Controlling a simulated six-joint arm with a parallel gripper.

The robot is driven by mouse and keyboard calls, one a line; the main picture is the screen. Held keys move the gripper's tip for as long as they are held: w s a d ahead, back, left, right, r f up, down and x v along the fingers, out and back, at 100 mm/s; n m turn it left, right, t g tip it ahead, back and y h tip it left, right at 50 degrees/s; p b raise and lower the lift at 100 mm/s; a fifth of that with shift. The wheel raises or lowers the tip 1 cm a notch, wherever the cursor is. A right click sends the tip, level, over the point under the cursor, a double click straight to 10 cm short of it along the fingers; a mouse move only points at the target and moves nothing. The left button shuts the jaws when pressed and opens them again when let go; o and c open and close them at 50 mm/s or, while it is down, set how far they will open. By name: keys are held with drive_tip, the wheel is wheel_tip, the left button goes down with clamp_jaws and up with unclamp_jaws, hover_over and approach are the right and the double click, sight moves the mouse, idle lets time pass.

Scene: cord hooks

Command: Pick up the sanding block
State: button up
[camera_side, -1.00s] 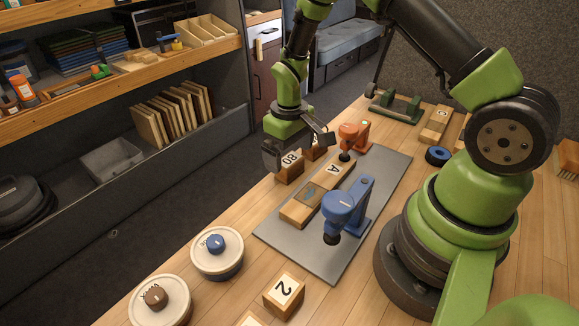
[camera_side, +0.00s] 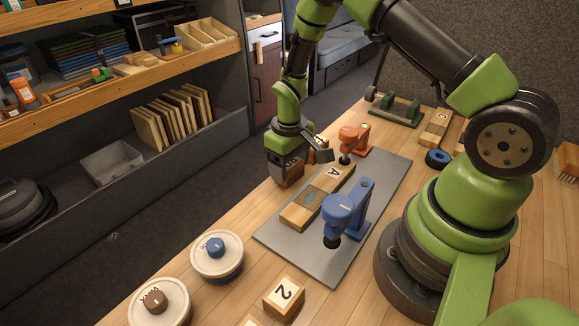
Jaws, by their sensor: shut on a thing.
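The sanding block (camera_side: 291,180), a small wooden block, is at the far left edge of the bench, beside the grey plate. My gripper (camera_side: 287,167) is over it, pointing down, and is shut on it. The jaws hide most of the block, including the "80" marking on its face. I cannot tell whether the block still touches the bench.
Another wooden block (camera_side: 325,155) stands close behind my gripper.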

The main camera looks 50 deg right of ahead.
wheel_tip(320, 180, up, 10)
drive_tip(key=shift+f, duration=0.1)
idle(0.4)
